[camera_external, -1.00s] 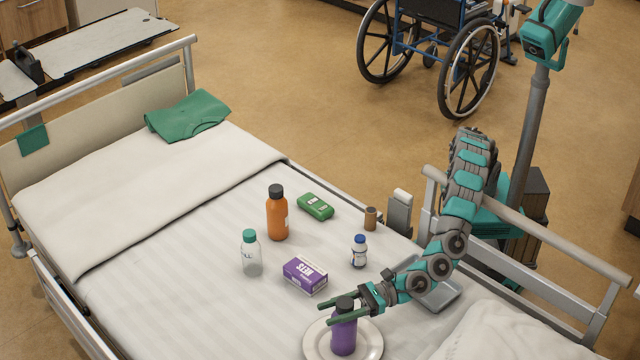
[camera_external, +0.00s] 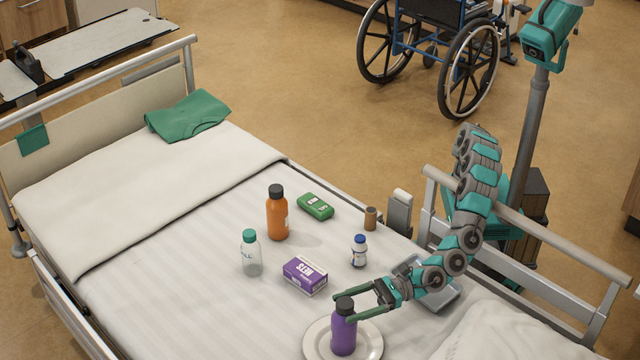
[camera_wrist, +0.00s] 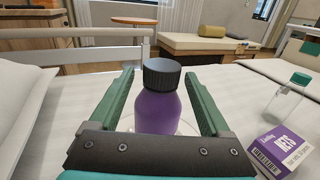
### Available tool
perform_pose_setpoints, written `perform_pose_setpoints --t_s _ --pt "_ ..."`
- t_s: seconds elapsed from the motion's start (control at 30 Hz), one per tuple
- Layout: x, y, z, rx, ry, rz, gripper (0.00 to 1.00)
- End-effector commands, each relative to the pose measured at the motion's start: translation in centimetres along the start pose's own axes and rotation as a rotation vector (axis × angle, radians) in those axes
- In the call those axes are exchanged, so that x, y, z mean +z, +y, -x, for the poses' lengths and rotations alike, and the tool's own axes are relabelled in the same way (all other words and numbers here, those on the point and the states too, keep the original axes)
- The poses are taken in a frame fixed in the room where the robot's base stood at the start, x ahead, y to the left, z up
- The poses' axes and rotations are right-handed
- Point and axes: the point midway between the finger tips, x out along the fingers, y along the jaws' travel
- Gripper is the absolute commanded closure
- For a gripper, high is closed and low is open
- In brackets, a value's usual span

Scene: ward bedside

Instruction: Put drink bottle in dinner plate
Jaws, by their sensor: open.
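A purple drink bottle (camera_external: 343,333) with a black cap stands upright on the white dinner plate (camera_external: 374,346) near the front edge of the bed. My gripper (camera_external: 347,302) is open, reaching in from the right, with its green fingers near the bottle's upper part. In the wrist view the purple bottle (camera_wrist: 158,112) shows between the two spread fingers, with a visible gap on each side. The gripper's crossbar hides the bottle's lower part there, and most of the plate is hidden too.
An orange bottle (camera_external: 277,217), a clear bottle (camera_external: 251,260), a purple box (camera_external: 305,276), a small white bottle (camera_external: 359,252), a green device (camera_external: 315,206) and a brown cylinder (camera_external: 370,218) stand farther back. A grey tray (camera_external: 447,297) lies under my arm. The bed's left side is clear.

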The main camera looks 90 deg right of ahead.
Motion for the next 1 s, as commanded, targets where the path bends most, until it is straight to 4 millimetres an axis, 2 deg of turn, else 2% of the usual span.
perform_pose_setpoints --t_s 0.07,0.2,0.43,0.6,0.83,0.93,0.97,1.0 --pt "0.7 -0.1 0.7 -0.002 -0.006 -0.002 0.19" --pt "3.2 -0.2 0.6 -0.004 -0.005 -0.002 0.19" --pt "6.3 -0.1 0.6 -0.003 -0.003 -0.001 0.19" --pt "7.1 -0.1 0.6 -0.001 -0.002 -0.001 0.19" --pt "7.1 -0.2 0.5 -0.004 -0.001 -0.001 0.19" --pt "7.5 -2.2 0.0 -0.039 0.003 -0.023 0.19" --pt "7.8 -3.5 -0.4 -0.061 0.005 -0.037 0.19" --pt "8.2 -5.5 -0.8 -0.098 0.008 -0.060 0.19"
